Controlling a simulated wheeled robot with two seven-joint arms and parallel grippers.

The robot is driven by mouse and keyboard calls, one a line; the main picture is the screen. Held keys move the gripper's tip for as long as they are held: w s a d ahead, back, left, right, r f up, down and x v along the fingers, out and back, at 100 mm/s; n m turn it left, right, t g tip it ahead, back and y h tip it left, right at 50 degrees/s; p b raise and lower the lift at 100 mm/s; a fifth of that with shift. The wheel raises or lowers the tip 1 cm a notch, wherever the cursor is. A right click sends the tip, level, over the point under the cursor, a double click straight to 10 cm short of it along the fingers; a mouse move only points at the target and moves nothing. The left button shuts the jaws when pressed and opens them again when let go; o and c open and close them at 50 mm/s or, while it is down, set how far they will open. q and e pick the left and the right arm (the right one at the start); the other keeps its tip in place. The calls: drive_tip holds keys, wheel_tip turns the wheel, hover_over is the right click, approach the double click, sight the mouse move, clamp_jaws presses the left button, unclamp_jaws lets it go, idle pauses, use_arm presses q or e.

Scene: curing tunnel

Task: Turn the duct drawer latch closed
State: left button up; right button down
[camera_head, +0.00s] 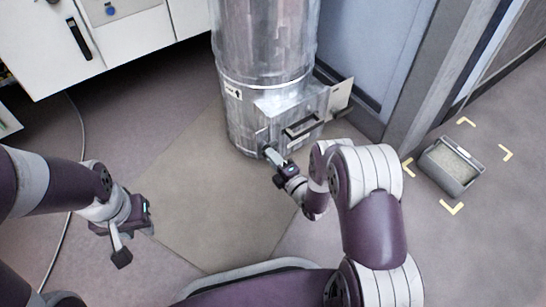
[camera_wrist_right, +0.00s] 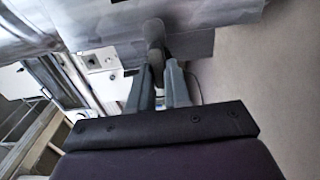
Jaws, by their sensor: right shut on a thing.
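The silver cylindrical duct (camera_head: 262,45) stands upright at the top middle of the head view. Its drawer (camera_head: 312,108) sits low on its side, with a dark bar handle (camera_head: 302,126). My right gripper (camera_head: 270,153) is at the lower left of the drawer front. In the right wrist view its fingers (camera_wrist_right: 159,82) are shut on the dark latch handle (camera_wrist_right: 153,33). The fingers hide part of the latch, and its exact angle is hard to tell. My left gripper (camera_head: 122,250) hangs empty over the floor at the left, and its finger opening is unclear.
A grey bin (camera_head: 452,167) with pale contents stands on the floor at the right, between yellow corner marks. A light plate (camera_head: 340,95) sticks out to the right of the drawer. White cabinets (camera_head: 130,30) stand at the upper left. The floor before the duct is clear.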

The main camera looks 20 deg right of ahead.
drive_tip(key=shift+f, duration=0.1)
drive_tip(key=c, duration=1.1)
unclamp_jaws()
drive_tip(key=p+v, duration=0.6)
drive_tip(key=v, duration=0.6)
drive_tip(key=shift+s+d, duration=0.15)
drive_tip(key=shift+s, duration=0.2)
